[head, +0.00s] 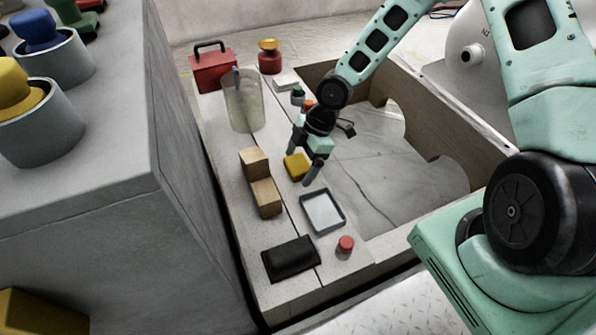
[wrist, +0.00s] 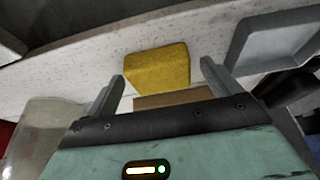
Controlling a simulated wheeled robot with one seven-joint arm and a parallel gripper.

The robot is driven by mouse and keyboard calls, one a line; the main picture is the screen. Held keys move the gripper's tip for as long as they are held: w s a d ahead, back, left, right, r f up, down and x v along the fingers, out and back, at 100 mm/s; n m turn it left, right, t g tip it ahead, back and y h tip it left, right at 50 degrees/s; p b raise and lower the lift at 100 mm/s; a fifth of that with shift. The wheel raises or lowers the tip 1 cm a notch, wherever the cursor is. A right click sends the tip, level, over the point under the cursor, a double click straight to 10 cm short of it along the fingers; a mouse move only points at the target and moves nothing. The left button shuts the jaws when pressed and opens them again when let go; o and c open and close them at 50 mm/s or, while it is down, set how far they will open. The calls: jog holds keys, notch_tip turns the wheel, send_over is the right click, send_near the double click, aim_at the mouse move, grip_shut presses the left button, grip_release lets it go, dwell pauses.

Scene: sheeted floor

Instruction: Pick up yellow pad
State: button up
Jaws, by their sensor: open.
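The yellow pad (head: 297,166) lies on the light speckled bench top, beside the wooden blocks. My gripper (head: 301,167) is over the pad with its fingers pointing down, one on each side of it in the head view. In the wrist view the yellow pad (wrist: 158,67) shows beyond and between the two fingertips of my gripper (wrist: 161,78). The fingers are spread apart and hold nothing. A gap shows between each finger and the pad in the wrist view.
Wooden blocks (head: 264,196) stand left of the pad, and a grey tray (head: 322,211) lies in front. A clear cylinder (head: 243,101) stands behind. A black pouch (head: 291,258) and red cap (head: 346,244) lie near the front.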

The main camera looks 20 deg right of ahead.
aim_at(300, 163)
jog(key=c, duration=1.1)
jog(key=shift+o, duration=0.2)
jog(key=shift+r, duration=0.1)
notch_tip(300, 163, up, 10)
jog(key=p, duration=0.6)
jog(key=shift+o, duration=0.5)
